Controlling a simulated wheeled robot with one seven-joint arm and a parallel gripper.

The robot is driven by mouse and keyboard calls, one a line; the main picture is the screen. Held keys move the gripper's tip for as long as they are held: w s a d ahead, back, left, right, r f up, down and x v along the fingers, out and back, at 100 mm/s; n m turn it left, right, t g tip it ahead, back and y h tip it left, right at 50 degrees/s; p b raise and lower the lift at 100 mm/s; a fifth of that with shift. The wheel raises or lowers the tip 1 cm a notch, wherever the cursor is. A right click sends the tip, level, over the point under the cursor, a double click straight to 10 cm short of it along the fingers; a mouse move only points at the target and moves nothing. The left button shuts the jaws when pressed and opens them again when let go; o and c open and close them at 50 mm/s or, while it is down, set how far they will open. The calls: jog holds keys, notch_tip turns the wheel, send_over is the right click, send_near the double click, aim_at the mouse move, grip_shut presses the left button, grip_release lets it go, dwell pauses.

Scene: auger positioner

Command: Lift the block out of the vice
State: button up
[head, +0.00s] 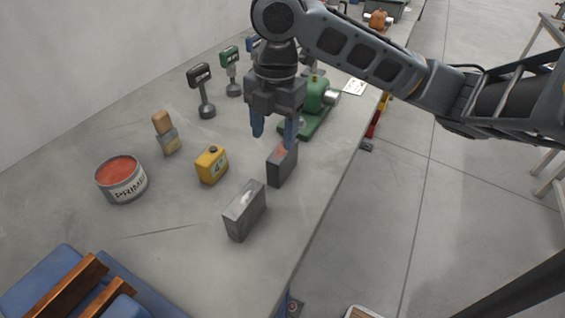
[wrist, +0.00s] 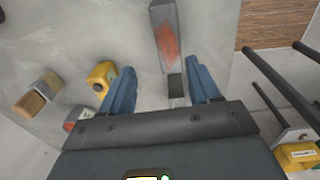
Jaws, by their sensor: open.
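My gripper (head: 274,138) points down over the bench with its blue fingers apart and nothing held between them. A dark grey block with an orange-red patch (head: 281,166) stands just below the right finger; I cannot tell whether they touch. In the wrist view a grey piece with an orange-red patch (wrist: 166,40) lies ahead of the open gripper (wrist: 163,86), with a darker part nearer the fingers. A second grey block (head: 245,211) with a pale mark on top stands nearer. A green machine, perhaps the vice (head: 313,100), is partly hidden behind my gripper.
A blue and wooden item (head: 60,285) is at the front left. The bench edge drops to floor at the right.

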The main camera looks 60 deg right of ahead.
aim_at(283, 156)
jog(key=shift+s+d+f, duration=0.1)
jog(key=shift+s+d, duration=0.35)
jog(key=shift+d, duration=0.1)
jog(key=shift+d+f, duration=0.1)
jog(key=shift+f, duration=0.15)
jog(key=shift+s+d+f+p, duration=0.1)
jog(key=shift+f+p, duration=0.35)
jog(key=shift+f, duration=3.15)
jog(key=shift+c, duration=0.3)
grip_shut()
jog(key=shift+r, duration=0.1)
